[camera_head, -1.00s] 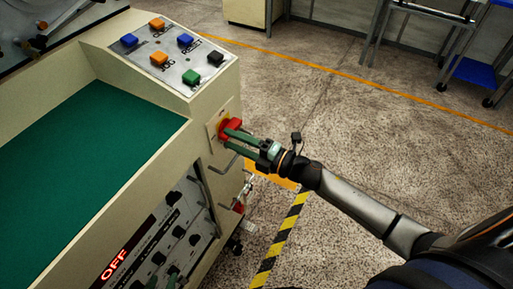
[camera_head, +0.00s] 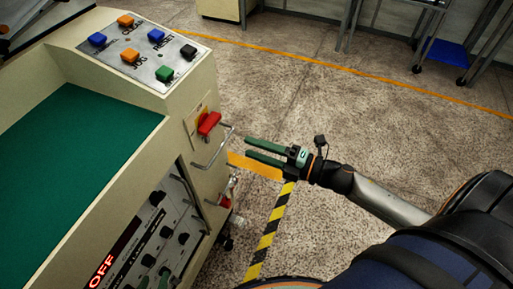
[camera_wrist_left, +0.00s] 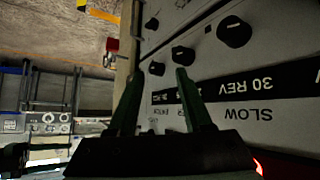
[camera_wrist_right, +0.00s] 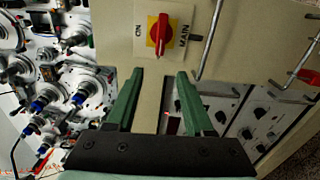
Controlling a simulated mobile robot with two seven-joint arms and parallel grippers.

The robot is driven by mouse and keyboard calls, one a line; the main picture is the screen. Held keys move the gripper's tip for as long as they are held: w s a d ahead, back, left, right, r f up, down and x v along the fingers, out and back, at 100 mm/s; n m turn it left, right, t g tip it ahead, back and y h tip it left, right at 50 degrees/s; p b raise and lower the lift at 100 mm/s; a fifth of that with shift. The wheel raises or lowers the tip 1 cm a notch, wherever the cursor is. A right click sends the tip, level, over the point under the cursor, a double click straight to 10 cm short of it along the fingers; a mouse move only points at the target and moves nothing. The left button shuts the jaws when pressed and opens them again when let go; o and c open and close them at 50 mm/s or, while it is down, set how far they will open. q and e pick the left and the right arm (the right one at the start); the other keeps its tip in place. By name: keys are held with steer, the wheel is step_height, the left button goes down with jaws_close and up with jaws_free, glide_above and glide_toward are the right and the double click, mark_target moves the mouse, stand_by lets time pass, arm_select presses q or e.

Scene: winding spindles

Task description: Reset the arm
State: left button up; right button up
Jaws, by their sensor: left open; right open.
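My right gripper (camera_head: 248,147) is open and empty, to the right of the machine's red main switch (camera_head: 208,123) and apart from it. The switch also shows in the right wrist view (camera_wrist_right: 158,35), on a yellow plate beyond my open fingers (camera_wrist_right: 160,74), its red handle upright in that picture. My left gripper (camera_wrist_left: 157,80) is open with nothing between its fingers, in front of the control panel (camera_wrist_left: 225,75) with black knobs. In the head view, two green tips at the bottom edge look like its fingers; the rest is hidden.
A metal handle (camera_head: 212,150) sticks out beside the switch. The machine's top holds coloured push buttons (camera_head: 130,56) and a green surface (camera_head: 60,150). A red display (camera_head: 103,268) reads OFF. Open floor (camera_head: 330,110) lies to the right, with a blue-shelved cart (camera_head: 443,55) farther back.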

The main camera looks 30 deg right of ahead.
stand_by(0.3)
arm_select(q)
steer(key=s+a+r+y+p, duration=0.1)
steer(key=s+a+r+p, duration=0.1)
steer(key=r+p, duration=0.6)
steer(key=a+p, duration=0.1)
steer(key=p, duration=0.3)
steer(key=shift+a+r+n, duration=0.3)
steer(key=shift+r, duration=0.05)
arm_select(e)
steer(key=s+a+f+m+g+h, duration=0.2)
steer(key=s+f+m+h, duration=0.2)
steer(key=s+m, duration=0.3)
steer(key=s+a+f+m+g+h, duration=0.2)
steer(key=s+f+m+h, duration=0.2)
steer(key=m, duration=1.2)
steer(key=s, duration=0.3)
steer(key=shift+m+g+h, duration=0.3)
steer(key=shift+g, duration=0.1)
steer(key=shift+a, duration=0.1)
